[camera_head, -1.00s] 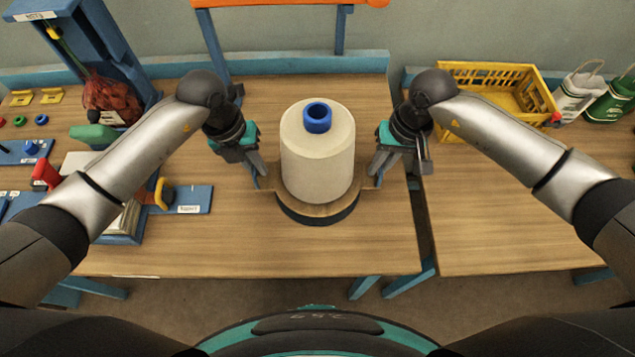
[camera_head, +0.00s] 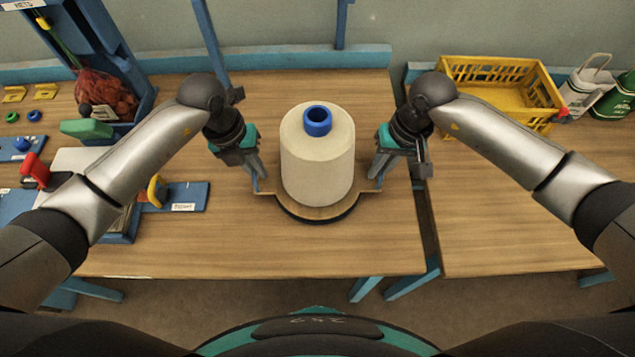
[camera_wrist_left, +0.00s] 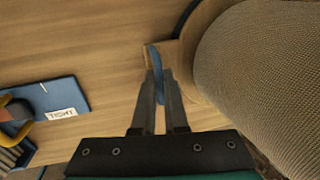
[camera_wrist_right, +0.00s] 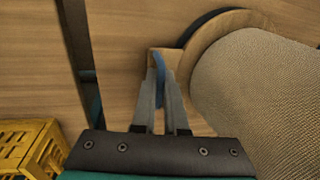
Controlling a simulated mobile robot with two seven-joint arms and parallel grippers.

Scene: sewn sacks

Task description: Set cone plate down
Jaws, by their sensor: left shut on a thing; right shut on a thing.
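The cone plate (camera_head: 318,212) is a round wooden plate with a narrow tab at each side. A large cream yarn cone (camera_head: 317,165) with a blue core (camera_head: 317,121) stands upright on it. My left gripper (camera_head: 261,184) is shut on the left tab; the left wrist view shows its fingers (camera_wrist_left: 158,85) around a thin blue piece there. My right gripper (camera_head: 375,182) is shut on the right tab, likewise in the right wrist view (camera_wrist_right: 162,85). A dark ring (camera_wrist_right: 205,22) shows around the plate's edge, low over the table. Whether the plate touches down is hidden.
The wooden table (camera_head: 230,245) is clear in front of the plate. A blue board labelled TIGHT (camera_head: 184,196) lies to the left. A yellow crate (camera_head: 500,90) stands on the right table, across a gap. A red net bag (camera_head: 105,95) hangs at the left.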

